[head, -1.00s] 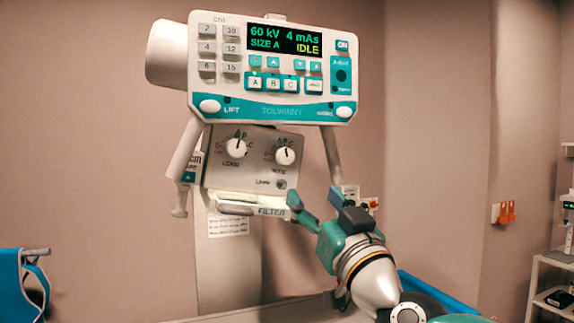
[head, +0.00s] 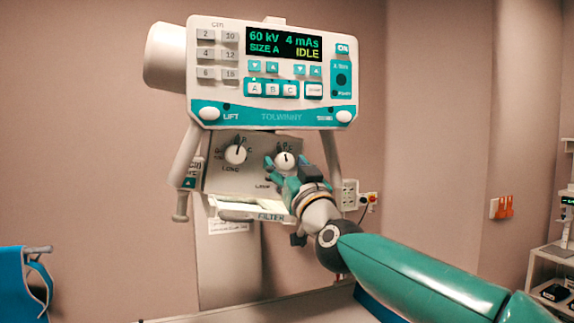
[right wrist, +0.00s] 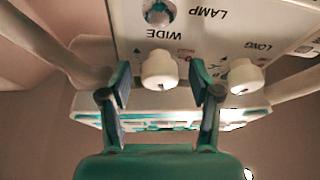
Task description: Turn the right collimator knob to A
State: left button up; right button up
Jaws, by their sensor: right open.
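The right collimator knob (head: 285,161), white and round, sits on the pale collimator panel (head: 258,180) below the console. Its dark pointer stands roughly straight up; small letters are around it. In the right wrist view this knob (right wrist: 158,69), labelled WIDE, shows between the two fingers. My right gripper (head: 287,166) is open at the panel, with a finger to either side of the knob. The fingers look apart from the knob; how deep it sits between them is hard to tell. My left gripper is not in view.
The left knob, labelled LONG (head: 236,154), is beside it; it also shows in the right wrist view (right wrist: 245,76). The lamp button (right wrist: 158,13) is close to the WIDE knob. The console (head: 270,113) overhangs the panel, and a white handle (head: 330,157) stands to the right.

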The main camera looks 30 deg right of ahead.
jog(key=shift+c, duration=0.2)
jog(key=c, duration=1.1)
jog(key=shift+r+m+p, duration=0.1)
jog(key=shift+m+p, duration=0.3)
jog(key=o, duration=1.1)
jog(key=shift+o, duration=0.2)
